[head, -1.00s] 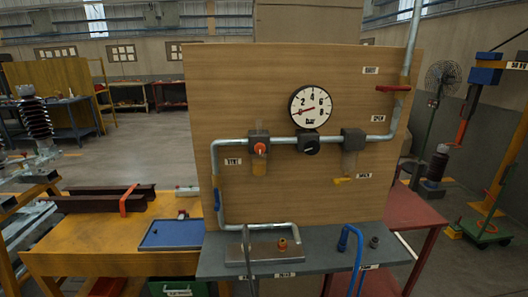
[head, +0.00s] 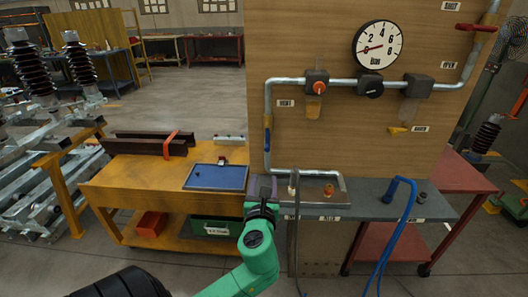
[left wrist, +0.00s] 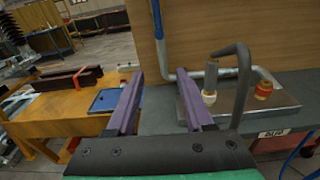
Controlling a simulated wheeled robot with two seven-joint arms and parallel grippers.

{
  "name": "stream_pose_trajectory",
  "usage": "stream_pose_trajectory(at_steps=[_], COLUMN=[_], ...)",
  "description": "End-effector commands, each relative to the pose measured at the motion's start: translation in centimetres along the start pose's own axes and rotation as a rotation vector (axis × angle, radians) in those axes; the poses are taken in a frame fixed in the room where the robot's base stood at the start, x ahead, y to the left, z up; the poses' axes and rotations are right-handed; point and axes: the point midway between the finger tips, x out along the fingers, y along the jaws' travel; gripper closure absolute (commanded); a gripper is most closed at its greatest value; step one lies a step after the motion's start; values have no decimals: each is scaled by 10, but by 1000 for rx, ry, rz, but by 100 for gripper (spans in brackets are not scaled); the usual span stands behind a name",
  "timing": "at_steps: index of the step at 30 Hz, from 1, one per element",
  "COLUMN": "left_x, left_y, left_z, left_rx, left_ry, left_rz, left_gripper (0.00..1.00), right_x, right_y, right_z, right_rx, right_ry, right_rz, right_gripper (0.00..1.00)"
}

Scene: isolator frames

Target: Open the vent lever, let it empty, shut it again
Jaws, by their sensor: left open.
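A board carries a grey pipe with several valves; the tags are too small to read, so I cannot tell which lever is the vent lever. A blue lever (head: 267,138) is on the left upright pipe. A red lever (head: 475,27) is at the upper right, and a yellow lever (head: 397,130) is below the right-hand unit. The round gauge (head: 377,45) has its needle on the left, low side. My left gripper (head: 262,188) is open and empty, low in front of the bench. In the left wrist view the blue lever (left wrist: 157,18) shows ahead of the purple fingers (left wrist: 157,85).
A metal tray (head: 318,190) with a brass fitting (head: 329,190) and a grey hose (head: 294,215) is right of my left gripper. A blue hose (head: 402,225) hangs farther right. A yellow bench (head: 130,180) with a blue tray (head: 217,177) stands on the left.

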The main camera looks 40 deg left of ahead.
Motion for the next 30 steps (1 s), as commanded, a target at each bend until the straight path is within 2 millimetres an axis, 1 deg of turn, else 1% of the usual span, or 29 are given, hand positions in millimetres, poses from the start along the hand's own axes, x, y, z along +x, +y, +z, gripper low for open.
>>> stream_pose_trajectory(at_steps=[1,3,5,8,11,12,18,21,25,30], left_x=[-2,-1,3,20,45,56,109,128,141,142], left_y=[-1,-2,-3,-2,-3,-2,-3,-3,-3,-3], left_z=[12,22,25,27,29,30,32,32,32,32], left_rx=[76,143,157,156,153,152,149,150,149,148], left_ry=[-44,-78,-84,-83,-82,-81,-78,-78,-76,-76], left_rz=[-1,2,3,4,4,5,4,3,2,1], left_gripper=[48,48,48,48,48,48,48,48,48,48], right_x=[1,0,-1,-5,-9,-10,-14,-13,-14,-13], right_y=[1,2,3,4,5,6,6,6,6,6], right_z=[0,0,0,-1,-1,-1,-2,-2,-2,-2], right_rx=[-1,-1,-1,-2,-2,-2,-2,-2,-2,-2], right_ry=[0,1,1,0,0,0,1,1,1,1], right_rz=[1,3,4,6,7,7,8,8,8,8], right_gripper=[48,48,48,48,48,48,48,48,48,48])
